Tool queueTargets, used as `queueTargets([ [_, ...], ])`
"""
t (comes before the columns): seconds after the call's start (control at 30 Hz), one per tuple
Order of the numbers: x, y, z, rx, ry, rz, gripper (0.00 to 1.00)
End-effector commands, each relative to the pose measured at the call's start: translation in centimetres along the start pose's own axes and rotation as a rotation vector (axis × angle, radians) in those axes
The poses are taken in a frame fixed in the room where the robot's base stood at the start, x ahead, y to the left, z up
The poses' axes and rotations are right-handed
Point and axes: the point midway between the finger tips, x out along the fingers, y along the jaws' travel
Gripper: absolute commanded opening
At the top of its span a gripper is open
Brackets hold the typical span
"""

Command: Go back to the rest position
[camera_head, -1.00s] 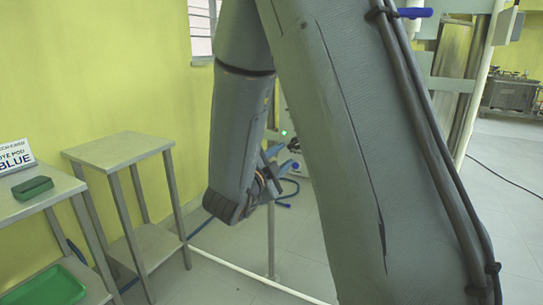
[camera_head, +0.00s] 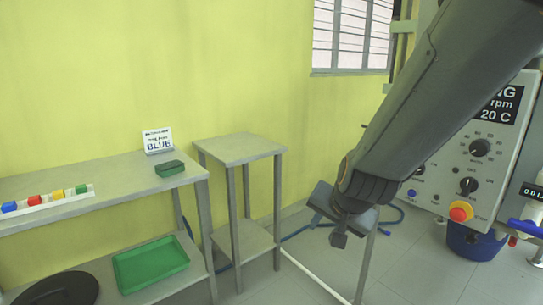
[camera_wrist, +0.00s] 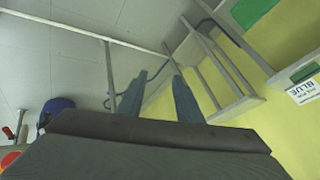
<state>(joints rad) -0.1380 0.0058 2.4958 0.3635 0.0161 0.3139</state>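My gripper (camera_head: 338,238) hangs at the end of my bent arm in the head view, right of the small side table (camera_head: 240,148). Its fingers are hard to make out there. In the wrist view two bluish fingers stand apart with a gap between them (camera_wrist: 159,78), so the gripper is open. Nothing is held between them; the floor and table legs show through the gap.
A bench (camera_head: 110,178) at left carries colored blocks, a green box (camera_head: 170,168) and a BLUE sign (camera_head: 158,141). A green tray (camera_head: 150,264) lies on its lower shelf. A control panel (camera_head: 468,150) and blue bucket (camera_head: 474,243) stand at right.

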Motion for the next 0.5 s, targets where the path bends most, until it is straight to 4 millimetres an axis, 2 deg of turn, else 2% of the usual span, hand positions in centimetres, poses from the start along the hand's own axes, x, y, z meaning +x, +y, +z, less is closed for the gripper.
queueTargets([
  [0.1,-2.4,1.4,4.2,-0.174,-0.17,0.031,0.32],
  [0.2,-4.3,3.0,6.9,-0.292,-0.284,0.066,0.32],
  [0.3,-6.0,4.7,8.8,-0.385,-0.375,0.098,0.32],
  [0.5,-9.4,7.8,11.5,-0.535,-0.526,0.158,0.32],
])
